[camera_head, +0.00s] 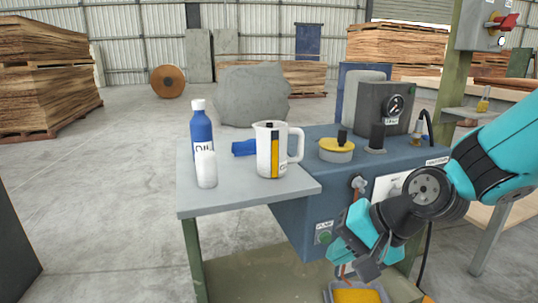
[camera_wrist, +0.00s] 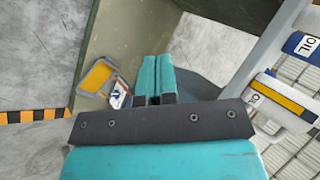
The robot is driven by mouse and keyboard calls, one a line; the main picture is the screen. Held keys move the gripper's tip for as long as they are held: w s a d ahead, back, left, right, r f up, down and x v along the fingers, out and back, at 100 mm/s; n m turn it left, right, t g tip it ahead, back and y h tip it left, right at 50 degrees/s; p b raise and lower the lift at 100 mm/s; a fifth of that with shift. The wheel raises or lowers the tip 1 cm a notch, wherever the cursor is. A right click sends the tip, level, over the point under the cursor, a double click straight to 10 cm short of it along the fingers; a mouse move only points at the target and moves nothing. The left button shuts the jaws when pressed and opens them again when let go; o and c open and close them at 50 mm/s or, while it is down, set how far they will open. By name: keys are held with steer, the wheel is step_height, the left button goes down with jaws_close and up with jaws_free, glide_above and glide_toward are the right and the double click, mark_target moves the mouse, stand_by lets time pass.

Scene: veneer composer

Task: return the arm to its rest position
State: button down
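My arm reaches in from the right in the head view and bends down in front of the blue machine. My gripper (camera_head: 342,254) hangs low, below the table top and just above a tray with yellow contents. In the wrist view, the two teal fingers of my gripper (camera_wrist: 157,72) lie side by side with only a thin gap. Nothing shows held between them. The tray (camera_wrist: 80,84) lies left of the fingers there, with a small white, blue and red item at its edge.
The blue machine (camera_head: 300,222) has a yellow-lidded cap (camera_head: 336,148) and a gauge box. A green post (camera_head: 452,85) stands right. Open floor lies left.

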steer(key=s+d+r+n+g+h+p, duration=0.1)
steer(key=s+r+n+g+p, duration=0.1)
steer(key=s+r+n, duration=0.5)
steer(key=s+d+r+n+g+h+p, duration=0.1)
steer(key=s+r+n+g+h+p, duration=0.15)
steer(key=s+r+n, duration=0.45)
step_height(320, 180, up, 34)
steer(key=s+m+p, duration=0.2)
steer(key=p, duration=3.4)
steer(key=shift+f+t+y, duration=0.25)
steer(key=shift+t+y, duration=0.1)
steer(key=shift+t, duration=0.1)
